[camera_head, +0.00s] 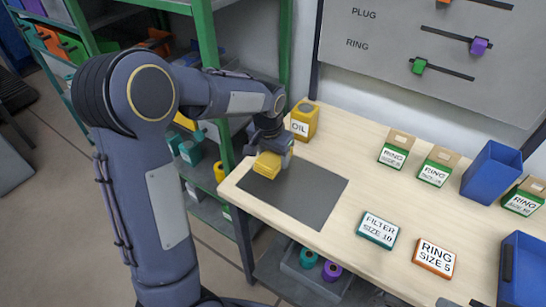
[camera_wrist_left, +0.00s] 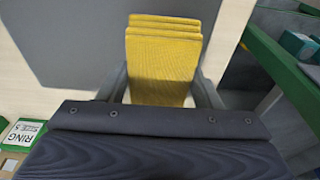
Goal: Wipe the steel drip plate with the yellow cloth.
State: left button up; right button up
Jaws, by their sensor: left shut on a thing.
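The steel drip plate (camera_head: 308,195) is a flat dark grey sheet lying on the left end of the wooden workbench. The yellow cloth (camera_head: 267,164) is a folded pad at the plate's far left corner. My left gripper (camera_head: 270,153) is shut on the cloth from above. In the left wrist view the cloth (camera_wrist_left: 163,65) sits between the two fingers, with the grey plate (camera_wrist_left: 80,40) beside and beyond it. I cannot tell whether the cloth touches the plate. My right gripper is in neither view.
Ring boxes (camera_head: 394,154), a filter box (camera_head: 377,230), an orange ring box (camera_head: 434,258) and blue bins (camera_head: 491,171) occupy the bench's right part. A green shelf rack (camera_head: 208,50) stands close on the left.

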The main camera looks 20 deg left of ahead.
pick_arm(q)
notch_tip(320, 180, up, 2)
jog(key=shift+w+a+p, duration=0.1)
jog(key=shift+a+p, duration=0.05)
jog(key=shift+p, duration=0.45)
jog(key=shift+r+p, duration=1.15)
jog(key=shift+r, duration=0.4)
